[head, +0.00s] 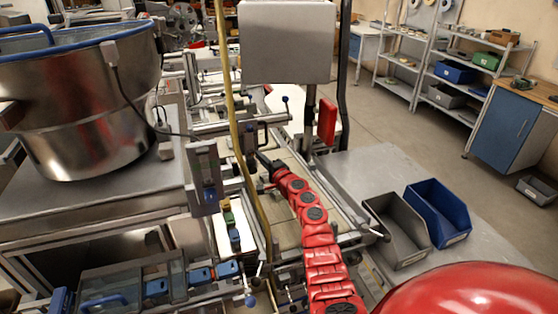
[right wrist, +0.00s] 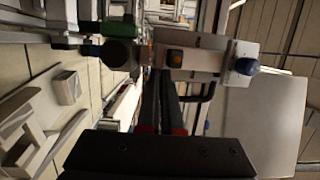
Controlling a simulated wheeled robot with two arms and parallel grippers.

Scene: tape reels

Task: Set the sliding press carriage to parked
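The press carriage (head: 250,125) is a grey metal block on a cross rail, with a black U-shaped handle on its side. In the right wrist view the carriage (right wrist: 195,57) has an orange button and a blue-ended knob, and the black handle (right wrist: 208,93) shows below it. My right gripper (head: 259,158), on the red arm, is just below the handle in the head view. In the right wrist view its two dark fingers (right wrist: 166,90) lie left of the handle, apart from it, with a narrow gap between them and nothing held. My left gripper is out of view.
A large steel bowl (head: 85,95) stands at left. A grey panel (head: 287,42) hangs above the carriage, with a red box (head: 327,121) right of it. A grey bin (head: 397,228) and a blue bin (head: 438,212) sit on the right-hand table. A yellow cable passes left of the carriage.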

